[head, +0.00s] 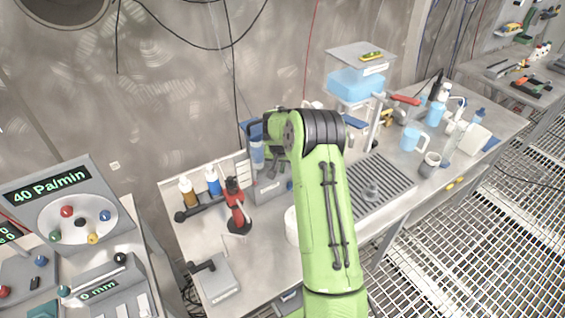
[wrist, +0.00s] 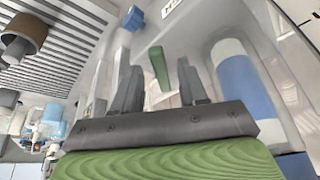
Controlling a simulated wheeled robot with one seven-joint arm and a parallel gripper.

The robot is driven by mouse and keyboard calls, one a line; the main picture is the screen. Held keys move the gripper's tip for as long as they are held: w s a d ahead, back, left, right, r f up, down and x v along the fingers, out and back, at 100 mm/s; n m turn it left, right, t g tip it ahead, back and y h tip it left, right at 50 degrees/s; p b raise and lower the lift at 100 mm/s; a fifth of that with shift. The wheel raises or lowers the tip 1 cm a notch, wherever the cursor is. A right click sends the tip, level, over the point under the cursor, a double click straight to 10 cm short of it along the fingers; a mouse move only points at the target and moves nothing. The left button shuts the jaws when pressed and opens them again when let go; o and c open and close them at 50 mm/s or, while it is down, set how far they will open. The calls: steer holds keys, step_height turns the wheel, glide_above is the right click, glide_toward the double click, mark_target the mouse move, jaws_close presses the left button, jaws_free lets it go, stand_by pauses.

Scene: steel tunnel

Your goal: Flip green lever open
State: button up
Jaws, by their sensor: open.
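The green lever (wrist: 159,68) shows in the wrist view as a short, slim bar on a pale grey fixture, tilted slightly from upright. My gripper (wrist: 155,62) is open, with one dark finger on each side of the lever in the picture. I cannot tell whether the lever lies within the jaws or beyond them, and no contact is visible. In the head view my green arm reaches over the bench toward the grey box (head: 268,190), and the lever is not visible there.
In the wrist view a blue and white cylinder (wrist: 238,82) stands close on the right, and a blue knob (wrist: 133,18) is at top left. In the head view a red stand (head: 237,208) is left of my arm. A slatted tray (head: 372,188) lies to the right.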

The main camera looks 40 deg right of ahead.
jaws_close()
stand_by(0.3)
steer(key=shift+s+d, duration=0.1)
steer(key=shift+s+d+n+t+y+b, duration=0.2)
steer(key=shift+d+n+y+b, duration=0.25)
steer(key=shift+n, duration=0.8)
steer(key=shift+s+d+n+t+y+b, duration=0.2)
steer(key=shift+d+n+y, duration=0.3)
steer(key=shift+n, duration=0.8)
steer(key=shift+s+d+n+t+y+b, duration=0.3)
steer(key=shift+d+n, duration=0.35)
steer(key=shift+n, duration=0.6)
steer(key=shift+w, duration=0.1)
steer(key=shift+r, duration=0.1)
jaws_free()
